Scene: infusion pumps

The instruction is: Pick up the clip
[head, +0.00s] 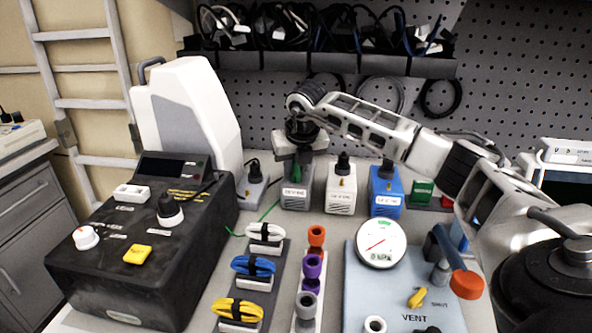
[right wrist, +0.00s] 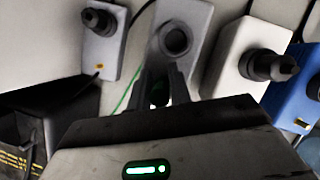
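The clip looks like the small green piece (head: 296,172) at the front of a grey box in the head view. A thin green lead (head: 268,211) runs on the bench near it. My right gripper (head: 297,158) reaches down over this grey box, with its fingertips at the green piece. In the right wrist view, my two dark fingers (right wrist: 166,84) stand close together with a narrow gap. A little green shows low between them, but whether they press on the clip is unclear. The lead (right wrist: 124,95) passes left of the fingers. My left gripper is out of view.
A white box (head: 341,187) and a blue box (head: 386,190) stand right of the grey box (head: 297,195). A dark console (head: 130,285) fills the left. Cable holders, a gauge (head: 381,243) and a light blue panel occupy the front.

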